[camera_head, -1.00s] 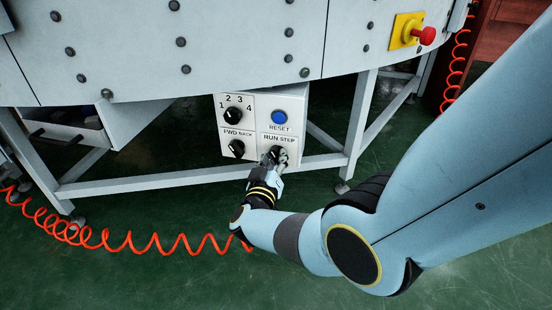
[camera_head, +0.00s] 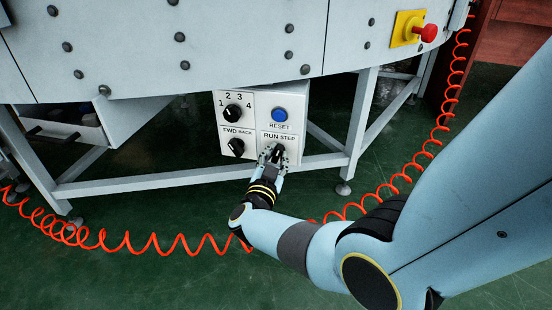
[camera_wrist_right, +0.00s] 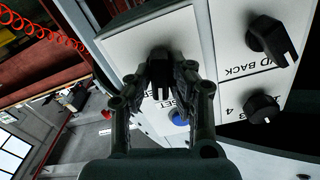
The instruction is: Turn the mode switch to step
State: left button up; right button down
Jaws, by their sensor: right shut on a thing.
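The mode switch (camera_head: 280,147) is a black knob under the RUN STEP label on the lower right of the white control box (camera_head: 245,103). My right gripper (camera_head: 274,154) is at this knob, reaching it from below and in front. In the right wrist view, the gripper (camera_wrist_right: 161,82) has its two fingers closed on either side of the black knob (camera_wrist_right: 160,56). The fingers cover much of the knob and part of its label, so I cannot tell exactly where it points. My left gripper is not in view.
The blue RESET button (camera_head: 279,115) is just above the switch. The FWD BACK knob (camera_head: 236,147) and numbered selector (camera_head: 232,112) are to its left. A red emergency button (camera_head: 428,33) is at upper right. A red coiled hose (camera_head: 150,243) lies on the green floor.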

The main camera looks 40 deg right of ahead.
aim_at(278, 118)
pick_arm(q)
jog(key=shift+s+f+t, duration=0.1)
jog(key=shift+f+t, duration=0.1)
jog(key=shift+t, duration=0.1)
pick_arm(e)
jog(key=shift+f+m, duration=0.1)
jog(key=shift+m, duration=1.1)
jog(key=c, duration=1.2)
grip_release()
jog(key=shift+c, duration=0.2)
notch_tip(278, 118, up, 10)
jog(key=shift+r, duration=0.1)
